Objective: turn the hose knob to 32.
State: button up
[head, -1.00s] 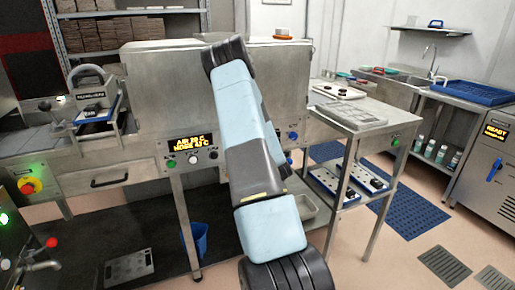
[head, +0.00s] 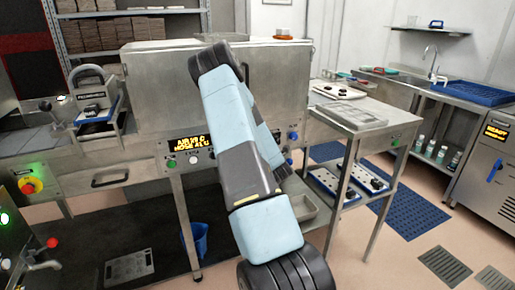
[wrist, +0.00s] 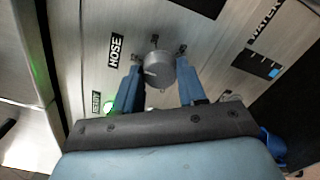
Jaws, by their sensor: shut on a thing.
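The hose knob (wrist: 160,73) is a round grey metal knob on a steel panel, beside the label HOSE (wrist: 116,50) in the wrist view. My gripper (wrist: 160,80) has its two blue fingers on either side of the knob and is shut on it. A pale pointer mark shows on the knob's face, with small dark tick marks around the knob. In the head view my arm hides the gripper. The amber display (head: 188,142) on the steel cabinet shows an AIR line over a HOSE line; the digits are smeared and I cannot read them.
A green lit button (wrist: 109,107) is left of the knob in the wrist view. The cabinet (head: 160,85) carries other controls near the display. A steel side table (head: 365,122) stands at right, with a blue floor mat (head: 405,208) beyond it.

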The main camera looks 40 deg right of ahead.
jog(key=o, duration=0.8)
jog(key=shift+a+f, duration=0.1)
jog(key=shift+f, duration=0.15)
jog(key=shift+c, duration=0.2)
jog(key=o, duration=0.3)
jog(key=shift+r, duration=0.15)
jog(key=v, duration=1.3)
jog(key=shift+s, duration=0.35)
